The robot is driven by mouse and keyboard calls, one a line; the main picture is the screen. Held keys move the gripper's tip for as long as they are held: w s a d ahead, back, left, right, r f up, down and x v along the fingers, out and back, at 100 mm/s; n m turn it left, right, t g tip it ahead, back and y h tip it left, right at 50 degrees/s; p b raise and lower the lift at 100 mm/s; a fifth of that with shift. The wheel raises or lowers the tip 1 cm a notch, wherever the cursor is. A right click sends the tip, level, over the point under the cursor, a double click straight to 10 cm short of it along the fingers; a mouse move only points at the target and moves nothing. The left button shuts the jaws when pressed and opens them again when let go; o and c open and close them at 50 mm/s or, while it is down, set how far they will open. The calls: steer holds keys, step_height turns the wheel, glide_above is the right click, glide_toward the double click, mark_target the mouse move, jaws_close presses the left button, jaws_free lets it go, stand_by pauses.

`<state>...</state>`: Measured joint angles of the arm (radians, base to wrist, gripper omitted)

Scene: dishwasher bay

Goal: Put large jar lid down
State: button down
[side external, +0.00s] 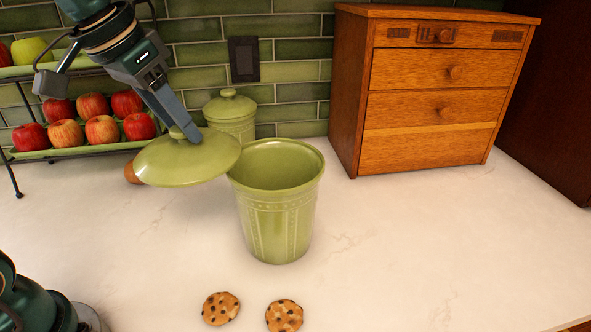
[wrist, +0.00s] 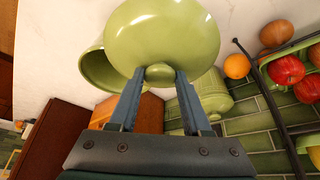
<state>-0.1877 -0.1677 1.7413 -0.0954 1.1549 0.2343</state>
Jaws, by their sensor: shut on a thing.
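The large green jar lid (side external: 188,160) hangs in the air to the left of the open large jar (side external: 275,200), its right edge close to the jar's rim. My gripper (side external: 188,136) is shut on the lid's knob. In the wrist view the lid (wrist: 160,35) fills the top middle, with my gripper (wrist: 160,74) on the knob. The lid is slightly tilted in the side view. The large jar stands upright on the counter, and in the wrist view it (wrist: 98,72) is partly hidden behind the lid. Whether lid and rim touch is unclear.
A smaller lidded green jar (side external: 231,115) stands behind, by the tiled wall. A fruit rack (side external: 70,153) with apples stands at left. A wooden drawer box (side external: 430,95) is at back right. Two cookies (side external: 221,308) (side external: 284,315) lie in front. The counter (side external: 420,240) at right is clear.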

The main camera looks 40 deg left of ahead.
steer(key=w+d+m+h, duration=0.1)
steer(key=w+d+m, duration=0.2)
steer(key=d, duration=1)
steer(key=w+d+m+h, duration=0.1)
steer(key=w+d+m, duration=0.25)
steer(key=d, duration=0.95)
steer(key=shift+w+d+f+m+g+h, duration=0.25)
steer(key=shift+w+f+m, duration=0.2)
steer(key=shift+f, duration=2.8)
steer(key=shift+w+d+f+m+g+h, duration=0.2)
steer(key=shift+w+d+f+m, duration=0.3)
steer(key=shift+f, duration=2.8)
steer(key=shift+w+d+f+m+g+h, duration=0.2)
steer(key=shift+w+f, duration=0.4)
steer(key=shift+f, duration=2.65)
steer(key=shift+f, duration=0.1)
steer(key=shift+c, duration=1.8)
jaws_free()
